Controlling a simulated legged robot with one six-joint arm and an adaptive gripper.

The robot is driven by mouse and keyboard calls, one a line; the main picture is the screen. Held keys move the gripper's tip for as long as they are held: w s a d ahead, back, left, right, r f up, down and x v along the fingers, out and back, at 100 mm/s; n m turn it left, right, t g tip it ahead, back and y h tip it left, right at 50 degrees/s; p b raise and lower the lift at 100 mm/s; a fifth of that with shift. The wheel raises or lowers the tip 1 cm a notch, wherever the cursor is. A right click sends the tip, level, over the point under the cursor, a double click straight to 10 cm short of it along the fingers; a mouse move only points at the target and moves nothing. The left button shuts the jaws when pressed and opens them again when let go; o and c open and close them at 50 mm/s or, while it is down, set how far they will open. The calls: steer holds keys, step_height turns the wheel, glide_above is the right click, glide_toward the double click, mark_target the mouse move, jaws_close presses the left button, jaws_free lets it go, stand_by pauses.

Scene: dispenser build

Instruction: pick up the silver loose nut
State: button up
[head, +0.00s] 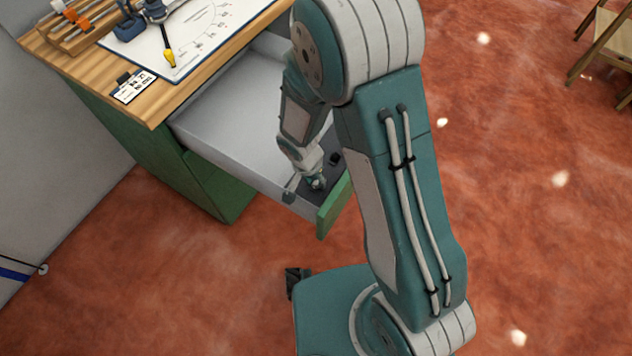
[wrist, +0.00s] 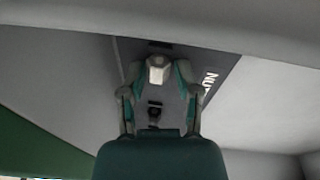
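The silver nut (wrist: 157,70) stands out bright against a dark strip marked with the letters "NU" in the wrist view. My gripper (wrist: 158,76) is around it, one finger on each side. The fingers are spread, and narrow gaps seem to show between them and the nut; contact is hard to judge. In the head view my gripper (head: 317,183) points down into the open drawer (head: 232,140), low over the dark strip (head: 326,180) near the drawer's front. The nut cannot be made out there.
A small black block (head: 335,158) sits on the strip beside my gripper. Another dark piece (wrist: 155,111) shows between the fingers' bases in the wrist view. The green drawer front (head: 333,205) and grey walls bound the space. The wooden worktop (head: 150,107) is above left.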

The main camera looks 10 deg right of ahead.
jaws_close()
steer(key=shift+r, duration=0.1)
